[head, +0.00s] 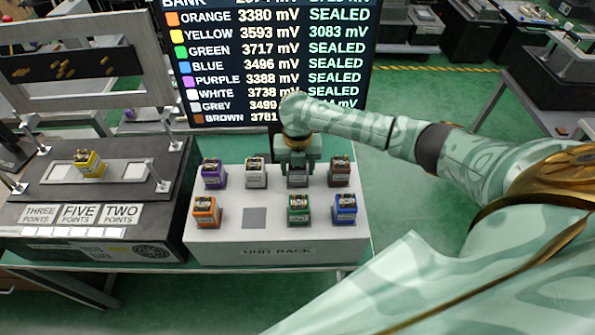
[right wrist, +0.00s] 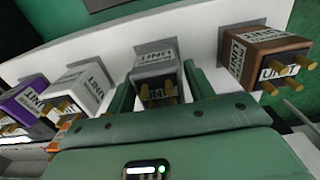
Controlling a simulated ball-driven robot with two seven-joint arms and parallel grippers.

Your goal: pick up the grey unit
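The grey unit (right wrist: 157,72) sits in the back row of the white unit rack (head: 215,240), between the white unit (head: 255,172) and the brown unit (head: 339,171). In the head view, my right gripper (head: 298,176) is right over it and hides most of it. In the right wrist view, my two green fingers (right wrist: 160,88) stand on either side of the grey unit, with a narrow gap at the right finger. Its brass posts point toward the palm. The gripper looks open around it. My left gripper is in neither view.
Purple (head: 213,174), orange (head: 206,212), green (head: 299,208) and blue (head: 344,209) units share the rack. One front square (head: 254,217) is empty. A yellow unit (head: 89,163) sits on the left fixture. A screen (head: 275,60) stands behind.

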